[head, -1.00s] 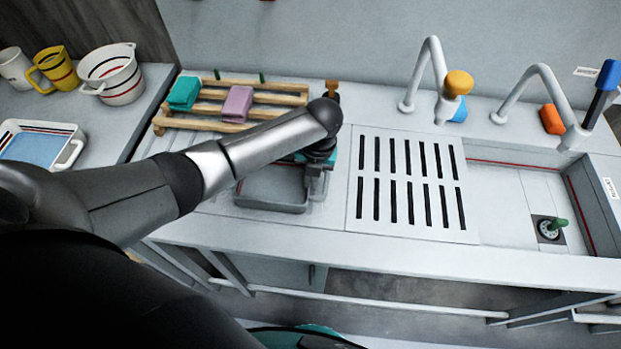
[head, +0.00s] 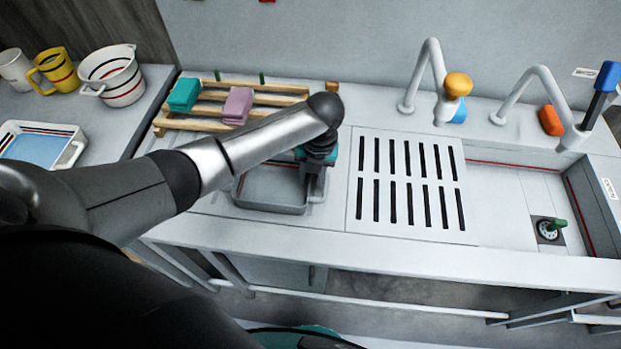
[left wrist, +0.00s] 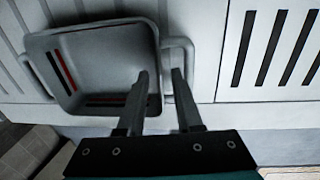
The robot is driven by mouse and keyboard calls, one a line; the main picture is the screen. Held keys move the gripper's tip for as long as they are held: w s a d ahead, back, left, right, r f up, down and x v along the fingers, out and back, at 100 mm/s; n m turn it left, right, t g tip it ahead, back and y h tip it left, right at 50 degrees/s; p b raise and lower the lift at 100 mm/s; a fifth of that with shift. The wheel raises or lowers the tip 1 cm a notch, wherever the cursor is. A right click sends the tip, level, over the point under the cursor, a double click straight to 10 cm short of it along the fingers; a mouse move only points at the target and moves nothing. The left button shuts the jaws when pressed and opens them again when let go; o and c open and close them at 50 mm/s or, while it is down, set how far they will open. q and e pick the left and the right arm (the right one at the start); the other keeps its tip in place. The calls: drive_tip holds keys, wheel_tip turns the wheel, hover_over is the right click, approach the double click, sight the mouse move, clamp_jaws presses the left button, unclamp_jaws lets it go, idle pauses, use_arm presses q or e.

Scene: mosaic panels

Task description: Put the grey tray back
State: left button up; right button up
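The grey tray (head: 272,208) is a shallow rounded tray on the white counter, left of the slotted drain panel. In the left wrist view the tray (left wrist: 100,58) shows handles on its sides and red and black stripes inside. My left gripper (head: 315,190) is at the tray's right end in the head view, partly hidden by its own wrist. In the left wrist view my left gripper (left wrist: 160,73) has its fingers apart, one over the tray's inside and one over the handle gap, with the right wall between them. Contact cannot be told. My right gripper is out of view.
A wooden rack (head: 255,98) behind the tray carries a teal sponge (head: 185,94) and a pink sponge (head: 238,105). The slotted panel (head: 408,185) is clear. A striped pot (head: 112,75) and mugs stand at far left.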

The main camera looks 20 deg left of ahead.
use_arm(q)
wheel_tip(320, 180, up, 10)
drive_tip(key=d, duration=0.1)
drive_tip(key=shift+r+p, duration=0.2)
drive_tip(key=shift+p, duration=0.25)
drive_tip(key=shift+f, duration=0.1)
